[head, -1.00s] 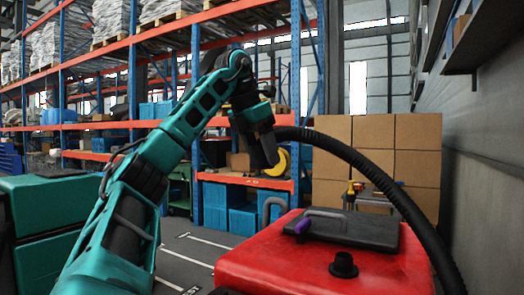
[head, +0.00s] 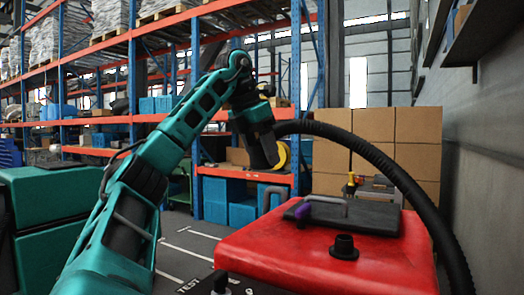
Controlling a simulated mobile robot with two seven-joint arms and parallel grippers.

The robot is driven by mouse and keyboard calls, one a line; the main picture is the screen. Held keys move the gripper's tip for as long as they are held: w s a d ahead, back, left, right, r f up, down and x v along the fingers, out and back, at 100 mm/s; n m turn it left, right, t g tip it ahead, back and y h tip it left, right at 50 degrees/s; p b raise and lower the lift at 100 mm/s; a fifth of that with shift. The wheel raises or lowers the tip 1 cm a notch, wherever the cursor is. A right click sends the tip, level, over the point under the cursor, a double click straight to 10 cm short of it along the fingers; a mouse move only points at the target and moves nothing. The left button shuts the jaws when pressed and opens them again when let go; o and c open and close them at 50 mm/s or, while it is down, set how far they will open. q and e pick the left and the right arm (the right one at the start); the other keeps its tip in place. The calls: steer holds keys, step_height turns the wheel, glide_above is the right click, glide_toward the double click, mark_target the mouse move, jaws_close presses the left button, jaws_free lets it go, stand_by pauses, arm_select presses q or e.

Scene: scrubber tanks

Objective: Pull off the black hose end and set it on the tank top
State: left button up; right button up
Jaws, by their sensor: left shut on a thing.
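The black hose (head: 385,165) arches from my left gripper (head: 268,152) over to the right and down past the right side of the red tank (head: 300,262). My left gripper is shut on the hose end, held in the air beyond and above the tank's left back part. The hose end itself is mostly hidden by the gripper. A yellow round piece (head: 282,156) shows at the gripper; I cannot tell whether it belongs to the hose. On the tank top are a black lid (head: 365,219) with a grey handle, a purple piece (head: 302,213) and a black stub (head: 344,247). My right gripper is not in view.
A teal machine (head: 60,205) stands at the left. Stacked cardboard boxes (head: 375,140) and a blue and orange rack (head: 245,180) stand behind. A wall (head: 485,150) closes off the right. A dark surface with a black knob (head: 222,283) shows at the bottom edge.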

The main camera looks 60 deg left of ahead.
arm_select(q)
steer(key=shift+f+b, duration=4.25)
steer(key=shift+f, duration=1.7)
steer(key=shift+f+b, duration=1.9)
steer(key=shift+f, duration=0.85)
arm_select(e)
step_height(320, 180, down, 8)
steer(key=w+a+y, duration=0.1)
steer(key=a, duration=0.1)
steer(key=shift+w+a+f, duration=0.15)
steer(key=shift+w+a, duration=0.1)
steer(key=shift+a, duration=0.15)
arm_select(q)
steer(key=o, duration=1.2)
steer(key=shift+o, duration=0.5)
